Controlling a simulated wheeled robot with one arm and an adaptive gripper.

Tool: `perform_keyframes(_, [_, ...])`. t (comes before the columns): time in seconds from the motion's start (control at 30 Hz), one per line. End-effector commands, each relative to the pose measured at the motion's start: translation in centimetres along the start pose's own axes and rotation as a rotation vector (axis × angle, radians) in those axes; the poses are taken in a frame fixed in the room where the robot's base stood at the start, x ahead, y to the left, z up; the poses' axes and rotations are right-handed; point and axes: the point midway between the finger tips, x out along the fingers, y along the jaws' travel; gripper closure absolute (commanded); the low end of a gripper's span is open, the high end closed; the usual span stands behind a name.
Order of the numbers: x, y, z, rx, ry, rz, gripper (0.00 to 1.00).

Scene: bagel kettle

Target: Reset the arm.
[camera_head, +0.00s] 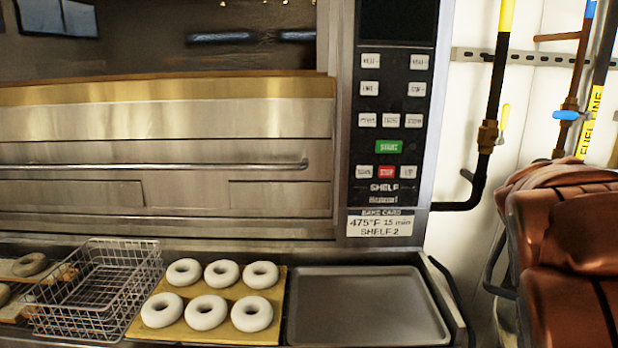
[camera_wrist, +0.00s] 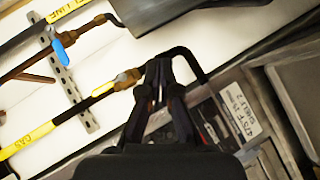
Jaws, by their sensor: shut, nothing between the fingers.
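My gripper (camera_wrist: 159,66) shows in the wrist view, its dark fingers together at the tips with nothing held. It points toward the white wall with pipes, beside the oven's control panel, and looks clear of them. I cannot make out the gripper in the head view.
A steel oven (camera_head: 160,140) has a control panel (camera_head: 392,110) and a bake card (camera_head: 380,224). Below are a wire basket (camera_head: 95,290), a wooden board (camera_head: 218,333) with several pale bagels (camera_head: 206,312), and an empty metal tray (camera_head: 365,305). A black pipe (camera_head: 493,95) runs down the wall.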

Motion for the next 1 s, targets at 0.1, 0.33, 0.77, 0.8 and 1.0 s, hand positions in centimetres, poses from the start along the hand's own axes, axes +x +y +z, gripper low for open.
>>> perform_keyframes(0.1, [-2.9,-6.2,2.7,0.148,-0.094,-0.161,1.0])
perform_keyframes(0.33, [-9.6,-17.9,6.9,0.343,-0.292,-0.459,1.0])
perform_keyframes(0.77, [-26.7,-34.3,13.8,0.426,-0.692,-0.926,1.0])
perform_keyframes(0.8, [-27.8,-35.0,14.4,0.42,-0.72,-0.952,1.0])
perform_keyframes(1.0, [-31.2,-36.8,15.9,0.401,-0.801,-1.018,1.0])
